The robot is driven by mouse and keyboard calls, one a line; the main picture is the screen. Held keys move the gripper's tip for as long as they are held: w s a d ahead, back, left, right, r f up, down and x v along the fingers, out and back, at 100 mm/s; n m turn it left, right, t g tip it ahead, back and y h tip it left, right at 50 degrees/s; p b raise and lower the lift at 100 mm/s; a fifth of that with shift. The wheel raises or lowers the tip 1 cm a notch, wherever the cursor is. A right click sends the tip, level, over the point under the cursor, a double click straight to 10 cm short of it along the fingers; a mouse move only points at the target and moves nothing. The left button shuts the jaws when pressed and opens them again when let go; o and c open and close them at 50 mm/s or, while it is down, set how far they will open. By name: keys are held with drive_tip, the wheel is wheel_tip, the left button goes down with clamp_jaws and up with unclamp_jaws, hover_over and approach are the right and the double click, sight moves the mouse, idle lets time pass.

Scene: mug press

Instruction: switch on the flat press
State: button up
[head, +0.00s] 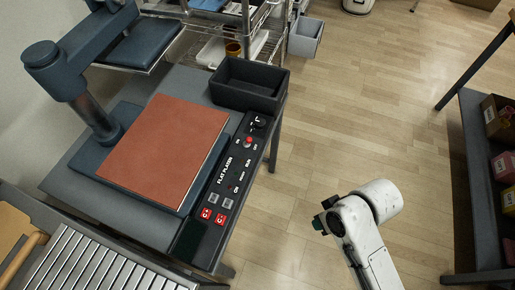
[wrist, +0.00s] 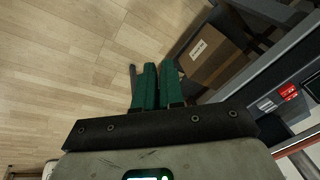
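The flat press stands on a grey table at left in the head view, with a dark control panel (head: 228,180) along its right side. A reddish-brown pad (head: 165,150) lies on its lower plate, and its dark upper plate (head: 145,45) is swung aside to the back. The panel carries a black switch (head: 259,122) at its far end, a red button (head: 249,141), and red displays (head: 212,215) at its near end. My gripper (head: 318,222) is over the floor, right of the panel and apart from it. Its green fingers (wrist: 158,68) look closed together and empty in the wrist view.
A black open bin (head: 248,84) stands behind the panel's far end. A wire rack (head: 235,30) is behind it. A slatted metal surface (head: 85,265) is at the near left. A dark shelf with boxes (head: 500,120) stands at right. The wood floor between is clear.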

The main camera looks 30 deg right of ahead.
drive_tip(key=w+a+f+y+b, duration=0.1)
drive_tip(key=f, duration=0.1)
drive_tip(key=w+a+f+m+t+y+b, duration=0.1)
drive_tip(key=w+f+b, duration=0.1)
drive_tip(key=w+a+f+t+y+b, duration=0.1)
drive_tip(key=a+f+y, duration=0.1)
drive_tip(key=shift+w+b, duration=0.2)
drive_tip(key=shift+b, duration=0.1)
clamp_jaws()
drive_tip(key=m+t+y+b, duration=0.3)
drive_tip(key=m+t+b, duration=0.9)
drive_tip(key=t+b, duration=0.25)
approach(259, 151)
drive_tip(key=r+v, duration=0.1)
drive_tip(key=v, duration=0.3)
drive_tip(key=shift+f+t+p, duration=0.15)
drive_tip(key=shift+t+p, duration=0.3)
drive_tip(key=shift+p, duration=0.05)
drive_tip(key=x, duration=1.4)
drive_tip(key=shift+p, duration=0.4)
drive_tip(key=shift+s, duration=0.1)
drive_tip(key=shift+a+r+g+p, duration=0.1)
drive_tip(key=shift+r+g+p, duration=0.15)
drive_tip(key=shift+p, duration=0.7)
